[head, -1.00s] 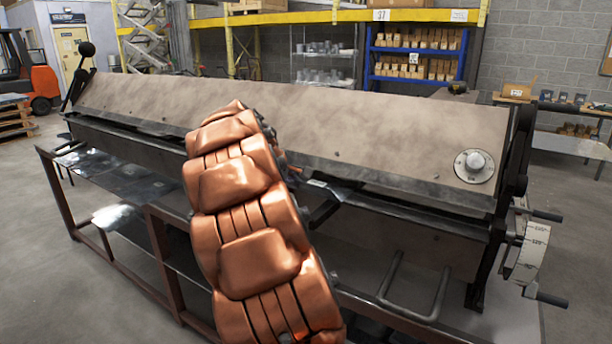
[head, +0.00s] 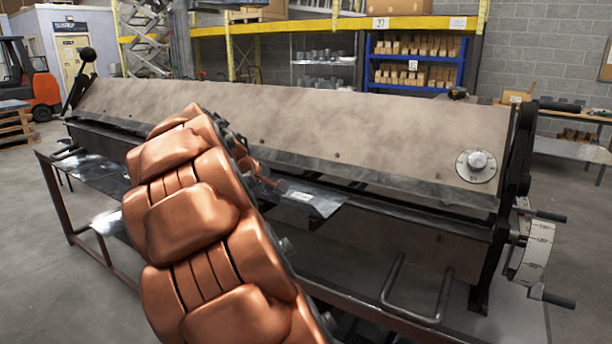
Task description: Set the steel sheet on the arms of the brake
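The brake (head: 290,125) is a long machine with a broad brown-grey sloping face, running across the view. A dark, flat steel sheet (head: 325,203) with a small white label shows just right of my copper-coloured arm, low along the front of the brake. Glossy dark sheet metal (head: 105,180) also shows left of my arm; I cannot tell if it is the same piece. My gripper (head: 268,184) is mostly hidden behind my arm, close to the labelled sheet. Its fingers are too small and covered to read, and contact between sheet and brake arms is unclear.
A brown-framed table (head: 62,200) stands before the brake. A bent bar handle (head: 415,318) sticks out at the front right. A dial with handles (head: 532,250) is at the brake's right end. A forklift (head: 30,85) and shelves (head: 415,60) stand behind.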

